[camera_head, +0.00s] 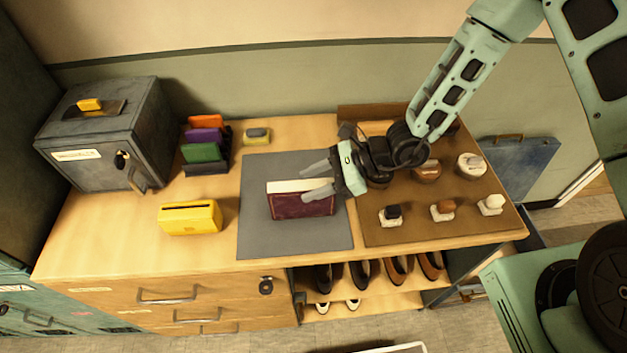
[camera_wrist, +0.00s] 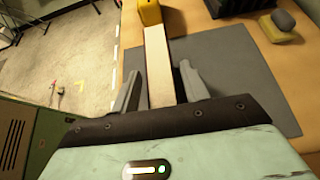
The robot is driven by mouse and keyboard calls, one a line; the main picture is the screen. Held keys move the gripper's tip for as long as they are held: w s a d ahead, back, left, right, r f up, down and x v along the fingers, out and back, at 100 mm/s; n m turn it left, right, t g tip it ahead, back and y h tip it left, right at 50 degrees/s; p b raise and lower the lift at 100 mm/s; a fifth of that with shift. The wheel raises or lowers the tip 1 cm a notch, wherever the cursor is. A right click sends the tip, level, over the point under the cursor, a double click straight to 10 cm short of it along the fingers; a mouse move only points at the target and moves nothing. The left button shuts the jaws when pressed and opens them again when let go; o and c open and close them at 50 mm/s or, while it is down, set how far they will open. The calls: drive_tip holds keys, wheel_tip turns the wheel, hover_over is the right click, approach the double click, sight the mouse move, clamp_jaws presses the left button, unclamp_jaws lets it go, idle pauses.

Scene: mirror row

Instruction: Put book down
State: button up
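The book (camera_head: 303,206) has a dark red cover and a pale page edge facing up. It stands on its long edge over the grey mat (camera_head: 262,235), apparently resting on it. My gripper (camera_head: 318,182) reaches in from the right, one finger behind the book and one in front. In the wrist view, the pale page edge (camera_wrist: 160,70) runs between the two fingers of my gripper (camera_wrist: 159,75), with a gap showing on each side. My gripper is open around the book. The book's lower edge is hidden in the wrist view.
A yellow box (camera_head: 190,218) with a slot stands left of the mat. Behind it are a rack with colored upright items (camera_head: 205,150) and a grey safe (camera_head: 110,130). A brown mat (camera_head: 405,232) with brushes and jars lies right. Shoes (camera_head: 362,272) sit below the top.

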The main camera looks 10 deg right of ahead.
drive_tip(key=shift+o, duration=0.2)
drive_tip(key=shift+r, duration=0.15)
drive_tip(key=shift+d+r, duration=0.1)
drive_tip(key=shift+r, duration=0.05)
drive_tip(key=b+v, duration=0.2)
drive_tip(key=v, duration=0.9)
drive_tip(key=s+r+n+h, duration=0.5)
drive_tip(key=s+n, duration=0.4)
drive_tip(key=n, duration=0.4)
drive_tip(key=s+a+r+n+h, duration=0.1)
drive_tip(key=s+r+n+h, duration=0.5)
drive_tip(key=n, duration=0.7)
drive_tip(key=s+r, duration=0.2)
drive_tip(key=s, duration=0.1)
drive_tip(key=shift+s+a+r+h, duration=0.25)
drive_tip(key=shift+s+a+h, duration=0.05)
